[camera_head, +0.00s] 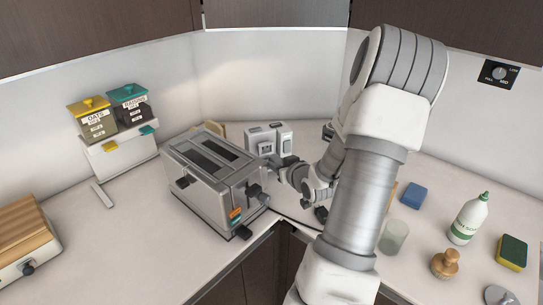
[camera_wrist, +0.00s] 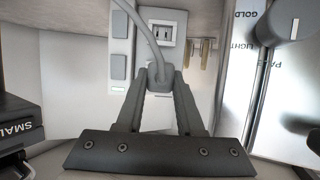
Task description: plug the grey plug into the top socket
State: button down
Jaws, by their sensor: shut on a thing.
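The grey plug (camera_wrist: 158,76) is between the two dark fingers of my gripper (camera_wrist: 158,88) in the wrist view, and the gripper is shut on it. A grey cable (camera_wrist: 140,22) runs up and left from the plug. A white socket plate (camera_wrist: 163,30) with a slotted outlet stands beyond the plug. The plug looks apart from the outlet, but its prongs are hidden. In the head view the white socket unit (camera_head: 264,136) is at the back, behind the toaster's right end. My gripper (camera_head: 279,164) is just in front of it, small and partly hidden by the toaster.
A metal toaster (camera_head: 205,160) stands close to the left of my gripper. A glass (camera_head: 394,236), a blue sponge (camera_head: 411,195) and a white bottle (camera_head: 468,218) stand on the right counter. In the wrist view, brass-coloured prongs (camera_wrist: 206,52) show beside the socket plate.

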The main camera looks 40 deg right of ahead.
aim_at(274, 155)
jog(key=shift+w+d, duration=0.3)
jog(key=shift+w, duration=0.45)
jog(key=shift+w+d, duration=0.25)
jog(key=shift+w, duration=0.5)
jog(key=shift+w+d+b, duration=0.2)
jog(key=shift+w+b, duration=0.1)
jog(key=shift+w, duration=0.2)
jog(key=shift+w+d+b, duration=0.15)
jog(key=shift+w+b, duration=0.15)
jog(key=shift+w, duration=0.2)
dwell(0.9)
jog(key=shift+s, duration=0.25)
jog(key=shift+s+a, duration=0.25)
jog(key=shift+s, duration=0.2)
jog(key=shift+w+d+b, duration=0.25)
jog(key=shift+w+b, duration=0.05)
jog(key=shift+w, duration=0.35)
dwell(1.8)
jog(key=shift+c, duration=2.3)
grip_release()
